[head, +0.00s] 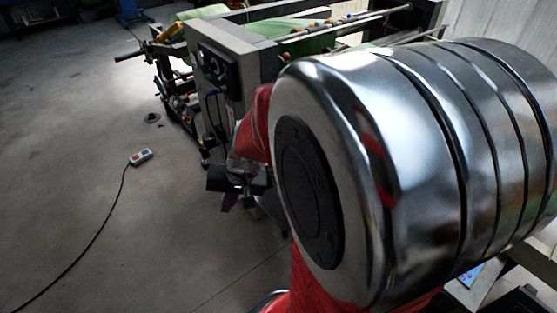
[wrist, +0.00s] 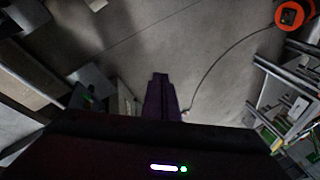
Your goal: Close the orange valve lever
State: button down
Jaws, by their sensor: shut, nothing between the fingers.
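I cannot pick out the orange valve lever for certain in either view. An orange-yellow part (head: 170,32) shows on the far end of the machine (head: 225,60) in the head view, too small to tell its form. My gripper (head: 229,203) is in front of the machine, low and near the middle of the head view, with its dark body and purple fingers pointing down. In the wrist view its fingers (wrist: 160,95) are together and empty, above the floor. Nothing orange is between or touching them.
A grey control pendant (head: 141,156) lies on the floor, its black cable running to the lower left. Bare concrete (head: 70,120) fills the left side. A large shiny banded cylinder blocks much of the right. A round orange part (wrist: 290,14) shows at the wrist view's top right.

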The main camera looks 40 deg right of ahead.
jog(key=d+f+m+h, duration=0.4)
jog(key=d+f+m, duration=0.5)
jog(key=d+f, duration=1)
jog(key=s+d+f+m+g+h, duration=0.25)
jog(key=s+d+f+g, duration=0.2)
jog(key=s+d, duration=0.6)
jog(key=s+a+r+m+g, duration=0.1)
jog(key=s+g, duration=0.4)
jog(key=s, duration=0.6)
jog(key=shift+a+y, duration=0.35)
jog(key=shift+g, duration=0.25)
jog(key=s+d+f, duration=0.3)
jog(key=s+f, duration=0.4)
jog(key=s, duration=0.2)
jog(key=shift+f, duration=0.4)
